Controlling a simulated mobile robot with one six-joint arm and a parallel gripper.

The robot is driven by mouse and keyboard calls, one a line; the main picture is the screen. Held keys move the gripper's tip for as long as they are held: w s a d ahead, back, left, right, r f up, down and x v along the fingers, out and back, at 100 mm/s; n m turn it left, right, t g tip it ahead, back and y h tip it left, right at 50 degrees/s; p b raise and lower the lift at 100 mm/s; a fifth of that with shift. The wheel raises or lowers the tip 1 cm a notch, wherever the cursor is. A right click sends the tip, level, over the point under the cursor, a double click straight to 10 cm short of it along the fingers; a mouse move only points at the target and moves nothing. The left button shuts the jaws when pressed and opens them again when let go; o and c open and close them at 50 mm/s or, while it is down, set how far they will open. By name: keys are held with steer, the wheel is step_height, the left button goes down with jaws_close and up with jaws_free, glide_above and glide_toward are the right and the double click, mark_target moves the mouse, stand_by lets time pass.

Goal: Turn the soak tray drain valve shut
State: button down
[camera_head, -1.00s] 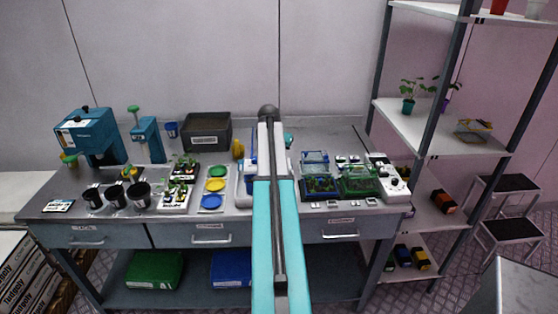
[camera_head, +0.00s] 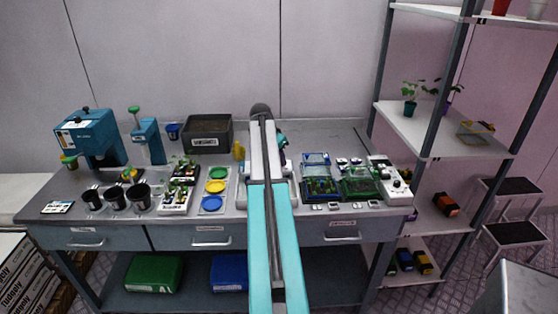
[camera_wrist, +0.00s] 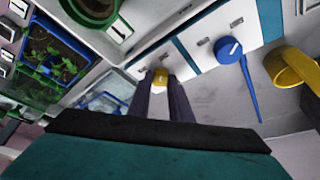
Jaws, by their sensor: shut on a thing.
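My gripper (camera_wrist: 167,92) shows in the wrist view with its two dark fingers closed around a small yellow piece (camera_wrist: 160,76), which looks like a valve handle at the edge of a white unit with teal stripes (camera_wrist: 203,55). The fingers hide part of the yellow piece, so I cannot tell its turn angle. A blue round knob (camera_wrist: 228,48) with a long blue lever sits on the same unit, to the right and apart from the fingers. In the head view my arm covers the gripper and most of the white unit on the bench.
In the wrist view a yellow curved object (camera_wrist: 290,68) is at the right and a blue seedling tray (camera_wrist: 80,47) at the left. In the head view a dark bin (camera_head: 230,135) stands behind, coloured discs (camera_head: 215,186) lie left, and a green-framed tray (camera_head: 360,185) stands right.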

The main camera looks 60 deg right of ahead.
steer(key=shift+s+d, duration=0.15)
steer(key=shift+s, duration=0.05)
steer(key=c, duration=1.6)
jaws_free()
steer(key=shift+w+r, duration=0.1)
steer(key=shift+b+v, duration=1.45)
steer(key=shift+v, duration=5.4)
